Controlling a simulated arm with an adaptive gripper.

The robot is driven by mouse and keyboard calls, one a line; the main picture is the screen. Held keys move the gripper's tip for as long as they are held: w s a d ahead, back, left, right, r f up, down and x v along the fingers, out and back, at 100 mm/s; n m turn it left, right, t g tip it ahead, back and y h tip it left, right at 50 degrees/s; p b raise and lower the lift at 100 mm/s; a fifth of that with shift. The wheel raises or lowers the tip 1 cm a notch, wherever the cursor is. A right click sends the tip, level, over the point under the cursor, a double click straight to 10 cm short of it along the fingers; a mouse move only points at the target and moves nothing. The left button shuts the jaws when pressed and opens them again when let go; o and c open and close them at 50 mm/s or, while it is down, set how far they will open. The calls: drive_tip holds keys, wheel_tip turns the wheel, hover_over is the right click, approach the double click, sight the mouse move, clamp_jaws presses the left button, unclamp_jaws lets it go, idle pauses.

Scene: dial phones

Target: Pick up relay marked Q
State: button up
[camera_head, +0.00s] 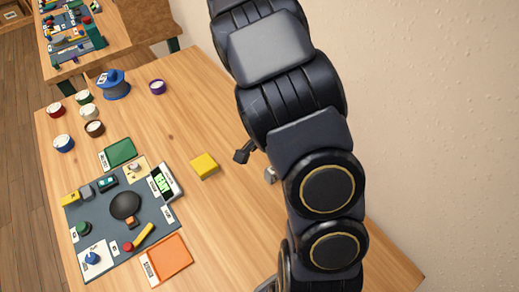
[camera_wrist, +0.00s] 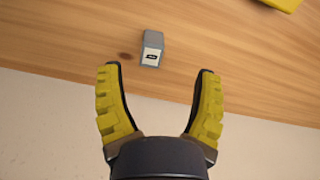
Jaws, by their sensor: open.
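A small grey block (camera_wrist: 151,50) lies on the wooden table (camera_wrist: 70,40) in the wrist view, with a white label bearing a dark mark too small to read. It appears ahead of and between the fingertips of my gripper (camera_wrist: 160,70), slightly left of centre. My gripper is open, its yellow-padded fingers spread with nothing between them. In the head view, a small pale grey block (camera_head: 270,175) shows beside my arm, partly hidden by it. I cannot confirm the letter Q on any label.
A yellow block (camera_head: 204,166) lies left of the arm. A dark mat (camera_head: 157,215) holds several parts, with a green tray (camera_head: 119,152) and an orange tray (camera_head: 167,260) beside it. Several small pots and a blue dial phone (camera_head: 113,88) stand farther back. A wall (camera_head: 440,120) rises at the right.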

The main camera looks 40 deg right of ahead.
drive_tip(key=d+f, duration=0.1)
drive_tip(key=d+f+m, duration=0.1)
drive_tip(key=shift+s+f, duration=0.2)
drive_tip(key=shift+f, duration=0.2)
drive_tip(key=shift+d+f, duration=0.15)
drive_tip(key=shift+f, duration=0.2)
drive_tip(key=f, duration=0.6)
drive_tip(key=shift+s+a+f, duration=0.1)
drive_tip(key=shift+a+f, duration=0.05)
drive_tip(key=shift+a, duration=0.1)
drive_tip(key=shift+f, duration=0.5)
clamp_jaws()
